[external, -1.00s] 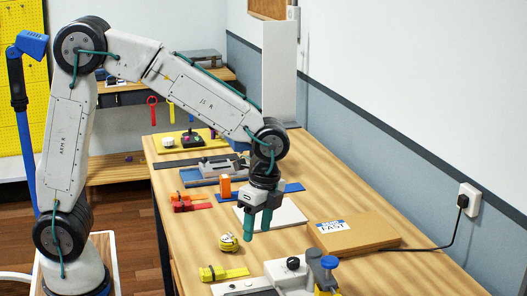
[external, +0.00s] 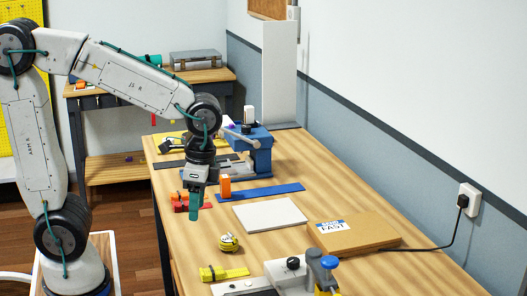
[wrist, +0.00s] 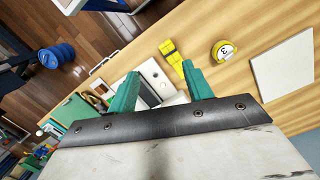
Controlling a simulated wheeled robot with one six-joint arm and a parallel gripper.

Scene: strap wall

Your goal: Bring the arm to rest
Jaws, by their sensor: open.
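My gripper (external: 194,203) hangs pointing down above the left edge of the wooden workbench (external: 290,258) in the external view. Its teal fingers (wrist: 160,88) stand apart with nothing between them in the wrist view. My arm is bent at the elbow, with its forearm reaching right over the bench. An orange block (external: 225,186) and red straps (external: 186,203) lie just behind and beside the fingers in the external view.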

